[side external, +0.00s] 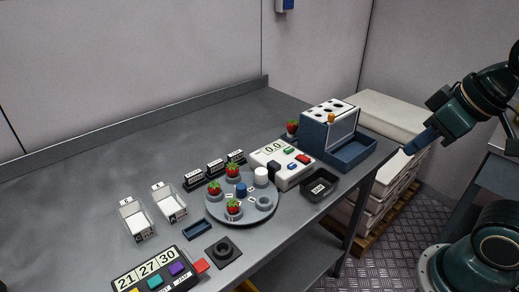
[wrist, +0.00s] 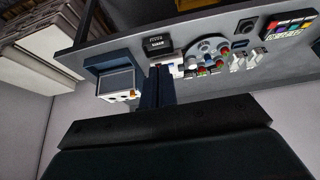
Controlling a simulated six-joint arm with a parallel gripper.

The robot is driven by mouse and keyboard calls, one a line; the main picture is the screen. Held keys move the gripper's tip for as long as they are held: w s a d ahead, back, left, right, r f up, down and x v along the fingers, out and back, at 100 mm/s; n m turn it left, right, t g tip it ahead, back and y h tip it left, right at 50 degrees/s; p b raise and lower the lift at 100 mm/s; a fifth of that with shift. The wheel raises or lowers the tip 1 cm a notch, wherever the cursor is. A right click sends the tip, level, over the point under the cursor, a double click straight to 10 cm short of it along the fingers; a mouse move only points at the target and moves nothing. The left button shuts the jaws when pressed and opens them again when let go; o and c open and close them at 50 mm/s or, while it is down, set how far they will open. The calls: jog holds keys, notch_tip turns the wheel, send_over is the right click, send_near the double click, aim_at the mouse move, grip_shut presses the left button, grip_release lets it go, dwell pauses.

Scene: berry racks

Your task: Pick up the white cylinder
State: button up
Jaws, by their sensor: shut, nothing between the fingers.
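The white cylinder (side external: 261,175) stands upright on the round grey tray (side external: 243,217), at its back right, beside the blue cylinder (side external: 241,190). Several strawberries (side external: 214,188) stand around it on the same tray. My gripper (side external: 408,150) is shut and empty, in the air off the table's right end, well away from the cylinder. In the wrist view my shut fingers (wrist: 157,88) point toward the table. The round tray (wrist: 222,43) shows small there, and I cannot clearly make out the white cylinder.
A white scale (side external: 270,158) stands close behind the tray. A blue rack with a white holed top (side external: 330,112) and a black bin (side external: 320,186) are to the right. White punnets (side external: 134,220) stand left. The table's left back is clear.

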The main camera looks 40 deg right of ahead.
jog(key=o, duration=0.7)
jog(key=w+a+f+n+y, duration=0.1)
jog(key=w+f+n, duration=0.1)
jog(key=w, duration=0.6)
jog(key=w+a+f+n+g+y, duration=0.1)
jog(key=w+n, duration=0.3)
jog(key=w, duration=0.5)
jog(key=w+a+f+n+g+y, duration=0.1)
jog(key=w+a+f+n, duration=0.2)
jog(key=w, duration=0.5)
jog(key=shift+w+a+f, duration=0.1)
jog(key=shift+w+f, duration=0.1)
jog(key=shift+w, duration=0.1)
send_over(261, 173)
jog(key=s+d, duration=0.2)
jog(key=d, duration=0.1)
jog(key=f, duration=0.8)
jog(key=shift+w+a, duration=0.25)
